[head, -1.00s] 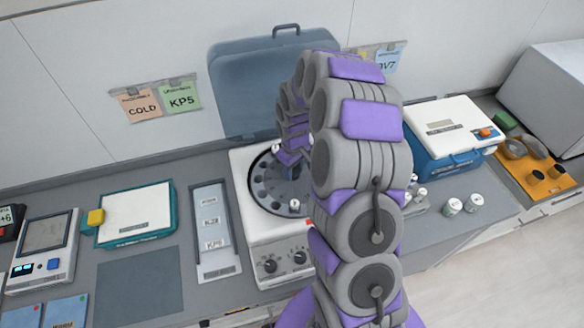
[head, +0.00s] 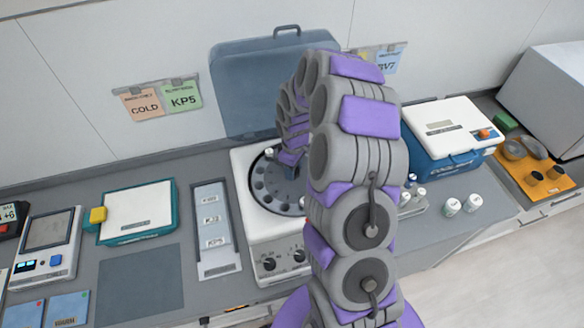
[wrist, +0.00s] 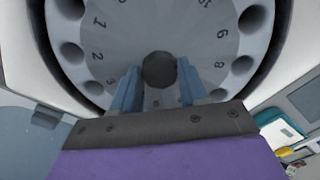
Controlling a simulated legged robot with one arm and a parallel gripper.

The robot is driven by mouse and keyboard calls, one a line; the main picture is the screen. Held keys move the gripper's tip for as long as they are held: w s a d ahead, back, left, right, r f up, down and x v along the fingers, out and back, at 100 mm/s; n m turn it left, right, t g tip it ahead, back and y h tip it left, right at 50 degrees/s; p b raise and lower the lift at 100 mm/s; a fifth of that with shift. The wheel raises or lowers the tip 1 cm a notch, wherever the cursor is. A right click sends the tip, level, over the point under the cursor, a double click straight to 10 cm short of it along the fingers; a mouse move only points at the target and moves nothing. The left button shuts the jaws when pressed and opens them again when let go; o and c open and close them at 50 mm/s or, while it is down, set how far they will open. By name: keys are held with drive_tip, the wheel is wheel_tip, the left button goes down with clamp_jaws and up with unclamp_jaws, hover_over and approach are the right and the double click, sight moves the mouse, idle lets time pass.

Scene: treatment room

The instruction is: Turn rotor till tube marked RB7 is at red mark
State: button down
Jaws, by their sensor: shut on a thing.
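The centrifuge (head: 262,238) stands on the counter with its lid up, its dark rotor (head: 268,192) exposed. One white-capped tube (head: 269,153) sits at the rotor's back edge. Another white cap (head: 302,203) shows at the front right, partly behind my arm. Their markings are too small to read. My gripper (head: 291,172) reaches down to the rotor's middle. In the wrist view my gripper (wrist: 158,88) has its blue fingers on either side of the round dark hub (wrist: 159,70), shut on it. Numbered, empty holes of the rotor (wrist: 125,35) surround it.
The raised blue lid (head: 262,88) stands behind the rotor. A label rack (head: 213,230) lies left of the centrifuge. A blue-and-white box (head: 445,135) and white-capped jars (head: 452,207) stand right. A grey mat (head: 139,283) is bare.

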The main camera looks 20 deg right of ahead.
drive_tip(key=shift+w+r, duration=0.1)
drive_tip(key=shift+w, duration=0.05)
drive_tip(key=c, duration=0.6)
unclamp_jaws()
wheel_tip(320, 180, up, 17)
drive_tip(key=shift+r, duration=0.1)
idle(0.4)
